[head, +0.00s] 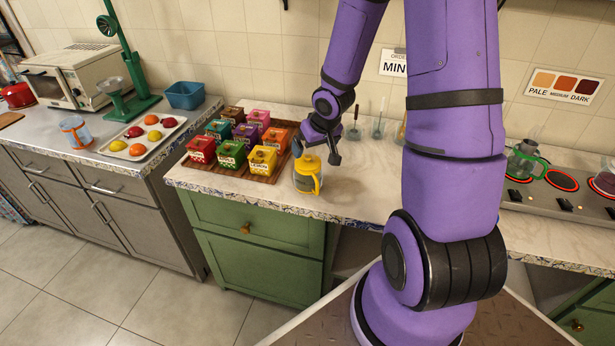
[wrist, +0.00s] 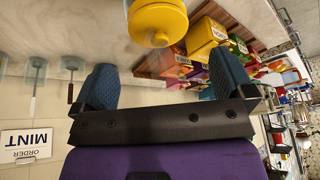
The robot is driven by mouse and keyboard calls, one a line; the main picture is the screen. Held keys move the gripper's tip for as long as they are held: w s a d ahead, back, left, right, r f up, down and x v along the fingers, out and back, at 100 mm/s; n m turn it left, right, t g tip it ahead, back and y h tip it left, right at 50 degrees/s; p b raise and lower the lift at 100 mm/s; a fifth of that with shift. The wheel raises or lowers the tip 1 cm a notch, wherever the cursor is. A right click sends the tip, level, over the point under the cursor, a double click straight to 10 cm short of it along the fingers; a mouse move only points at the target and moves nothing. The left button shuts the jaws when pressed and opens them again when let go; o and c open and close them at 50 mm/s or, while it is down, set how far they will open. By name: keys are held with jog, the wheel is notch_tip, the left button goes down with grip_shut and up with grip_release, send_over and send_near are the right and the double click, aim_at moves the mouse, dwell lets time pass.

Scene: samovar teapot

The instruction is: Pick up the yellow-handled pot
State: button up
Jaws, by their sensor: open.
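The yellow-handled pot (head: 308,176) stands upright on the pale counter near its front edge, just right of the wooden tray. Its yellow lid and handle show, with a greyish glass body. My gripper (head: 322,151) is at the pot's upper back right in the head view, close to the lid; I cannot tell there whether they touch. In the wrist view my gripper (wrist: 163,82) has its two blue finger pads wide apart with nothing between them. The pot's yellow lid and knob (wrist: 158,22) lie beyond the fingertips, roughly centred between them, cut off by the top edge.
A wooden tray (head: 262,179) of several coloured tins adjoins the pot on the left. Glass holders with handled tools (head: 376,125) stand behind. A stove (head: 560,200) with a green-handled pot (head: 524,160) is at the right. Counter right of the yellow-handled pot is clear.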

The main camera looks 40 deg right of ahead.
aim_at(309, 157)
jog(key=shift+x, duration=4)
jog(key=shift+w+d+r, duration=0.1)
jog(key=shift+w+d, duration=0.05)
jog(key=shift+d, duration=0.05)
jog(key=shift+c, duration=0.5)
jog(key=c, duration=1.1)
jog(key=shift+r, duration=0.2)
